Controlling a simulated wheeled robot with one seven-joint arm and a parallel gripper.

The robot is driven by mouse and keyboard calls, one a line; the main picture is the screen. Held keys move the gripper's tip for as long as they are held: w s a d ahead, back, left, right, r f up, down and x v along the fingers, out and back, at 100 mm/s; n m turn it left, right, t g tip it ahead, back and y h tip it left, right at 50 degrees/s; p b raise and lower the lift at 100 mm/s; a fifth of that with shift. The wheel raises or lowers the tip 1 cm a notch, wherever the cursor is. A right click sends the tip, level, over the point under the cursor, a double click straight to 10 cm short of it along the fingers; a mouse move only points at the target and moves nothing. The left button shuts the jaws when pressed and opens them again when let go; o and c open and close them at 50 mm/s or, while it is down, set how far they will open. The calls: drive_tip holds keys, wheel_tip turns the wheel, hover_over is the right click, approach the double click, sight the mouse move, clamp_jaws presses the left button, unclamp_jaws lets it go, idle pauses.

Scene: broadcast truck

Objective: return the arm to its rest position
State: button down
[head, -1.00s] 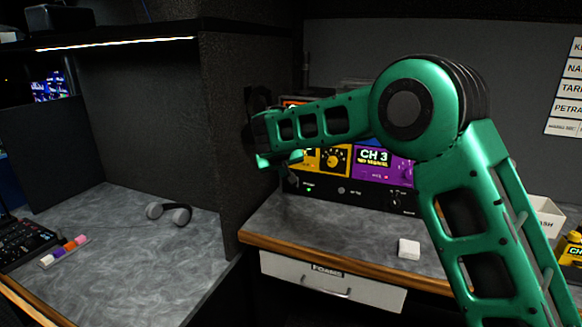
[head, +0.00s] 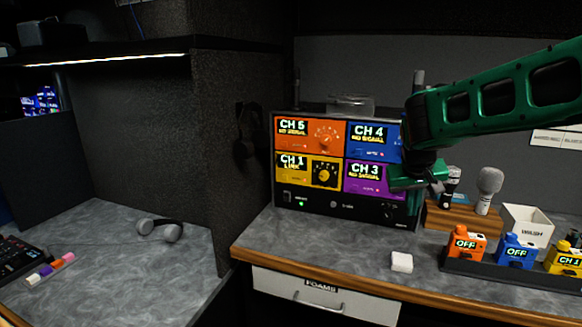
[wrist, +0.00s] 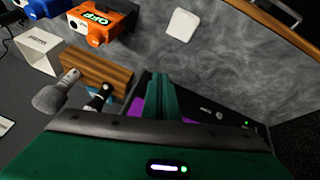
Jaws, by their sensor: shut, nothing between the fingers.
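My green arm reaches in from the right edge of the head view. My gripper (head: 418,178) hangs in front of the right side of the receiver rack (head: 345,205), above the counter. It is shut and empty. In the wrist view the closed green fingers (wrist: 163,95) point toward the rack's purple panel. The arm hides part of the CH 4 and CH 3 panels in the head view.
Microphones in a wooden block (head: 465,218), a WASH bin (head: 528,225) and a dock of orange, blue and yellow packs (head: 500,275) stand right of the rack. A white block (head: 401,262) lies on the counter. Headphones (head: 160,230) lie left. The FOAMS drawer (head: 325,297) is shut.

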drive_tip(key=s+d+m+g, duration=0.1)
drive_tip(key=s+d+m, duration=0.1)
drive_tip(key=s+d, duration=0.65)
drive_tip(key=s+f+m+g+y, duration=0.1)
drive_tip(key=s+f, duration=0.2)
drive_tip(key=s, duration=1.1)
drive_tip(key=s+f+m+g+y, duration=0.2)
drive_tip(key=s+f, duration=0.2)
drive_tip(key=s, duration=1.1)
drive_tip(key=shift+s+d+g, duration=0.25)
drive_tip(key=shift+d+g, duration=0.05)
drive_tip(key=shift+d, duration=0.1)
